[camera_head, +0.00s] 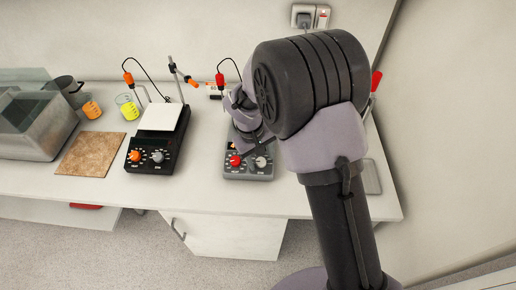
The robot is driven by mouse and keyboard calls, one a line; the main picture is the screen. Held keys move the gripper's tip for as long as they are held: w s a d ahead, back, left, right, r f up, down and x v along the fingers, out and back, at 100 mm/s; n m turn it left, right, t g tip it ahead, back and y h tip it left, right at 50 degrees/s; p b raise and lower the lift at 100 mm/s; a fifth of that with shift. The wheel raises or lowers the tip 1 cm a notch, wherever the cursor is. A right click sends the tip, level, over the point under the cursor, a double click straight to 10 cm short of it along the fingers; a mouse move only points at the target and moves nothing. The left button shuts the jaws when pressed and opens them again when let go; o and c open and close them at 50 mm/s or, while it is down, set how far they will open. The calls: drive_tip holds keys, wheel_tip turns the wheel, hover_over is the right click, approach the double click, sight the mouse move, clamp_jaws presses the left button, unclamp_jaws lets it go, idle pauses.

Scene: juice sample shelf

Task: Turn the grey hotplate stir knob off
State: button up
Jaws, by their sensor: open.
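The grey hotplate (248,176) stands on the bench in the middle of the view, with its front panel facing me. The panel has a red knob (234,160) on the left and a pale grey knob (261,162) on the right. Their labels are too small to read, so I cannot tell which is the stir knob. My gripper (255,150) is open, pointing down over the hotplate close above the panel. I cannot tell whether it touches a knob. My arm hides most of the hotplate's top.
A black hotplate (146,166) with an orange and a grey knob stands to the left. Beakers with yellow (129,109) and orange liquid (91,109), a brown board (90,155) and a glass-lidded metal box (38,130) are farther left. Bench between the hotplates is clear.

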wheel_tip(320, 180, up, 16)
drive_tip(key=s+a+p, duration=0.1)
drive_tip(key=a+p, duration=0.1)
drive_tip(key=p, duration=0.1)
drive_tip(key=shift+s+a+r+p, duration=0.15)
drive_tip(key=shift+a+p, duration=0.2)
drive_tip(key=s+d+r+m+t+y+b, duration=0.1)
drive_tip(key=s+d+r+m+y+b, duration=0.2)
drive_tip(key=s+d+b, duration=0.35)
drive_tip(key=s+d+f+m+t+b, duration=0.2)
drive_tip(key=s+d+m+b, duration=0.1)
drive_tip(key=s, duration=0.5)
drive_tip(key=s+d+f+m+t+b, duration=0.2)
drive_tip(key=s+d+m+b, duration=0.1)
drive_tip(key=s, duration=0.4)
drive_tip(key=shift+s+d+m+y+b, duration=0.35)
drive_tip(key=shift+s+m+y+b, duration=0.05)
drive_tip(key=shift+m+b, duration=0.4)
drive_tip(key=shift+f, duration=0.1)
